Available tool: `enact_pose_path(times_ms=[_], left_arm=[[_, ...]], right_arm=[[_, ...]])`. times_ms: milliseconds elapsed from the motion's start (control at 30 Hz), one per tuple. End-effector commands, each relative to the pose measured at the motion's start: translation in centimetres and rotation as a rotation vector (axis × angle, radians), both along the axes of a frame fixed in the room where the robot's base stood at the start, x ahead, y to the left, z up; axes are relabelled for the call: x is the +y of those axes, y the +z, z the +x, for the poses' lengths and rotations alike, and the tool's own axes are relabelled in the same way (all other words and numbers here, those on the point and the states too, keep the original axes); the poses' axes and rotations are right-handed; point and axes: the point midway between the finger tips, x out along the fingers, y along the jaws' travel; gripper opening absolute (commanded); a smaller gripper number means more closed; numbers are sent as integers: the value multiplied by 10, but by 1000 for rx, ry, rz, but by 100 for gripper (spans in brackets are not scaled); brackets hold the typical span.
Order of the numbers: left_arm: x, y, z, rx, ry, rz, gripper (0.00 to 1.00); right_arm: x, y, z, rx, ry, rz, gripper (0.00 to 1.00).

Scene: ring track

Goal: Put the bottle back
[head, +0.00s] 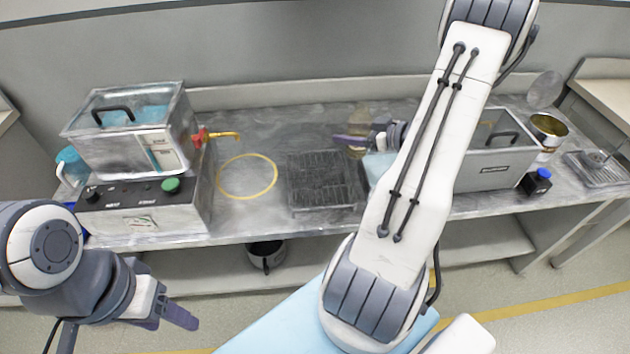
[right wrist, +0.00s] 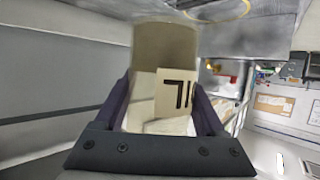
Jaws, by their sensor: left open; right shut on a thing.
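The bottle (head: 359,114) is a see-through yellowish-brown one at the back middle of the bench, partly hidden by my right gripper. My right gripper (head: 350,141) is shut on it, reaching in from the right. In the right wrist view the bottle (right wrist: 165,50) sits between both fingers (right wrist: 163,103), with a pale label bearing dark marks. I cannot tell whether its base touches the bench. A yellow ring (head: 276,176) is marked on the bench, left of the bottle, with nothing inside it. My left gripper (head: 178,314) is open and empty, low at the left in front of the bench.
A black rack or grille (head: 318,182) lies between ring and right arm. A clear-lidded bath (head: 135,135) with a brass tap (head: 222,136) stands left of the ring. A grey bath (head: 490,165), a tin (head: 548,130) and a blue-capped bottle (head: 540,180) stand right.

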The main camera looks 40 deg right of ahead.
Motion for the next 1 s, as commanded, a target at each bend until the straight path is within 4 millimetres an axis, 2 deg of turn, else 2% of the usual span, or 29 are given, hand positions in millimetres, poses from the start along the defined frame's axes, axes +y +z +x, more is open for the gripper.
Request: enact_pose_path(times_ms=[300,433,600,833,1000], left_arm=[[0,-2,0,0,0,0,59],[0,-2,0,0,0,0,59],[0,-2,0,0,0,0,59],[0,-2,0,0,0,0,59],[0,-2,0,0,0,0,59]], right_arm=[[71,-43,25,4,9,7,0],[91,-57,32,3,8,5,0],[101,-64,36,2,3,0,0],[102,-94,36,3,2,2,0],[101,-104,37,2,2,-2,0]])
